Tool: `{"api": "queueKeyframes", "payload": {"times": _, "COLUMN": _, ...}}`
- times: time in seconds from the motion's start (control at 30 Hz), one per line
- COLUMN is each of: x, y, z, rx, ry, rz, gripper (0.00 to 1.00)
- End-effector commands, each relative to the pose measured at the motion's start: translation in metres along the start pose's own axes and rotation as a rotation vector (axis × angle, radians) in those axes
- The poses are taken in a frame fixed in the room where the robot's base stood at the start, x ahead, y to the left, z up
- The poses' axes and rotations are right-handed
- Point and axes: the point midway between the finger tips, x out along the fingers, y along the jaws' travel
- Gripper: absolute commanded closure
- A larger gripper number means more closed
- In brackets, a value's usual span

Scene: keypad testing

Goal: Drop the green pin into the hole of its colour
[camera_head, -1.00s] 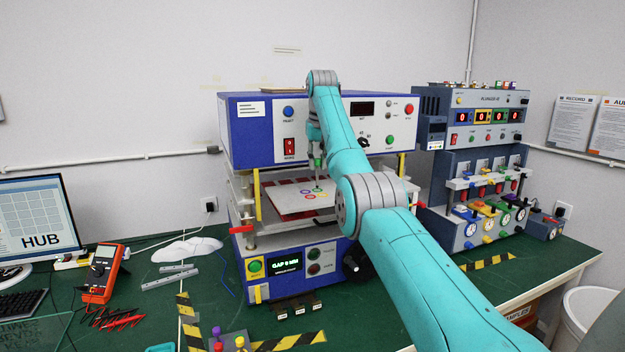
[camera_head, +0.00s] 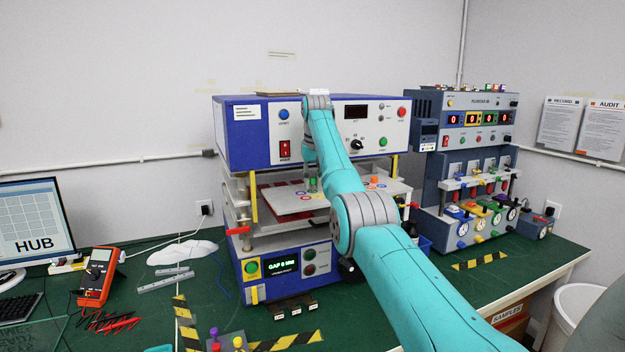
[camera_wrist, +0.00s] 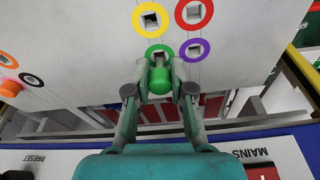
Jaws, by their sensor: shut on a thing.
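My gripper (camera_wrist: 160,78) is shut on the green pin (camera_wrist: 160,86), which sits between its fingertips in the wrist view. The pin overlaps the green ring (camera_wrist: 148,52) around a square hole in the white plate (camera_wrist: 90,30). I cannot tell whether the pin's tip is inside the hole. In the head view the green pin (camera_head: 312,184) is close over the plate (camera_head: 283,203), inside the blue press (camera_head: 245,135).
Yellow (camera_wrist: 137,18), red (camera_wrist: 206,8) and purple (camera_wrist: 207,50) rings surround other square holes nearby. An orange pin (camera_head: 374,182) stands on the plate's right. The press's upper housing is above and its yellow posts (camera_head: 253,198) flank the plate.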

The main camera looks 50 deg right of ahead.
Motion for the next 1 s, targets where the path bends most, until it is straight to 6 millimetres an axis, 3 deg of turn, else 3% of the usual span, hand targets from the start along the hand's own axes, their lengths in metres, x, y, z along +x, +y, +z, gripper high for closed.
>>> {"api": "queueKeyframes", "payload": {"times": 0.3, "x": 0.005, "y": 0.000, "z": 0.001, "rx": 0.000, "ry": 0.001, "rz": 0.000, "gripper": 1.00}}
{"api": "queueKeyframes", "payload": {"times": 0.33, "x": 0.005, "y": 0.000, "z": 0.001, "rx": 0.000, "ry": 0.001, "rz": 0.000, "gripper": 0.71}}
{"api": "queueKeyframes", "payload": {"times": 0.4, "x": 0.005, "y": 0.000, "z": 0.001, "rx": 0.000, "ry": 0.001, "rz": 0.000, "gripper": 0.53}}
{"api": "queueKeyframes", "payload": {"times": 0.77, "x": 0.003, "y": 0.000, "z": 0.001, "rx": 0.000, "ry": 0.001, "rz": 0.000, "gripper": 0.53}}
{"api": "queueKeyframes", "payload": {"times": 1.0, "x": -0.026, "y": 0.000, "z": -0.002, "rx": 0.000, "ry": 0.003, "rz": 0.000, "gripper": 0.53}}
